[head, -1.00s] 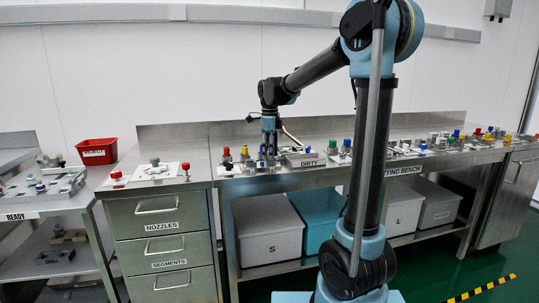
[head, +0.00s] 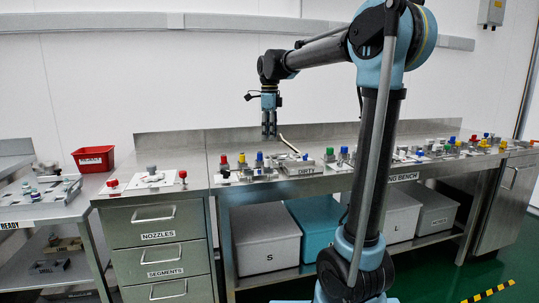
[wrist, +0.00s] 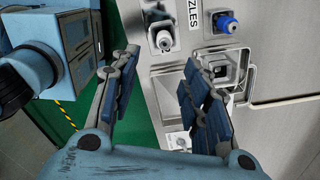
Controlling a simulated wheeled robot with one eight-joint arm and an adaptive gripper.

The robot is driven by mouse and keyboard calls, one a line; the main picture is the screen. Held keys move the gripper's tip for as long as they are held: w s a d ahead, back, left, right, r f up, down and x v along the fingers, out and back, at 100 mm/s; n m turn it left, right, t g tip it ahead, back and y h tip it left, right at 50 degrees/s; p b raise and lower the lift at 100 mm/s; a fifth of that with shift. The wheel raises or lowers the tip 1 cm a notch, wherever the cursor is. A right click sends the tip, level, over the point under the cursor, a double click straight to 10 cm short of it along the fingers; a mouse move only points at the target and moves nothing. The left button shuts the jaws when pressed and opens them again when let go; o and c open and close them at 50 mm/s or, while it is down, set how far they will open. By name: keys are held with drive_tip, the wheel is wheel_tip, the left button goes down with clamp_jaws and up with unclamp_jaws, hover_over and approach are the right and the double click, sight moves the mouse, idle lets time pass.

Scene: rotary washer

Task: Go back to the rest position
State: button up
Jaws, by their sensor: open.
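My gripper (head: 270,133) hangs from my raised arm above the steel bench (head: 310,187), pointing down and clear of the parts. In the wrist view my gripper (wrist: 160,85) has its two fingers apart, with nothing between them. Below it in the head view lie the coloured fittings (head: 259,160) and the tray labelled DIRTY (head: 306,171). The wrist view shows a blue-topped fitting (wrist: 227,22) and a grey-topped fitting (wrist: 164,38) on the bench. Part of an open metal holder shows behind the right finger.
A drawer cabinet (head: 155,222) stands left of the bench. Storage boxes (head: 265,237) sit under the bench. More fittings (head: 470,145) line the right side. The air above the bench is clear.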

drive_tip(key=s+d+f+n+t, duration=0.1)
drive_tip(key=s+d+f+n, duration=0.7)
drive_tip(key=s, duration=0.4)
drive_tip(key=s+d+f+n, duration=0.6)
drive_tip(key=s+d+f, duration=0.4)
drive_tip(key=s, duration=0.2)
drive_tip(key=s+d+f+n+t, duration=0.1)
drive_tip(key=s+d+f+n, duration=0.1)
drive_tip(key=s+f+n, duration=0.3)
wheel_tip(320, 180, down, 5)
drive_tip(key=shift+s+d+r+n, duration=0.15)
drive_tip(key=shift+s+n, duration=0.25)
drive_tip(key=shift+s, duration=0.6)
drive_tip(key=shift+w+f, duration=0.25)
drive_tip(key=shift+w, duration=0.2)
drive_tip(key=shift+c, duration=0.6)
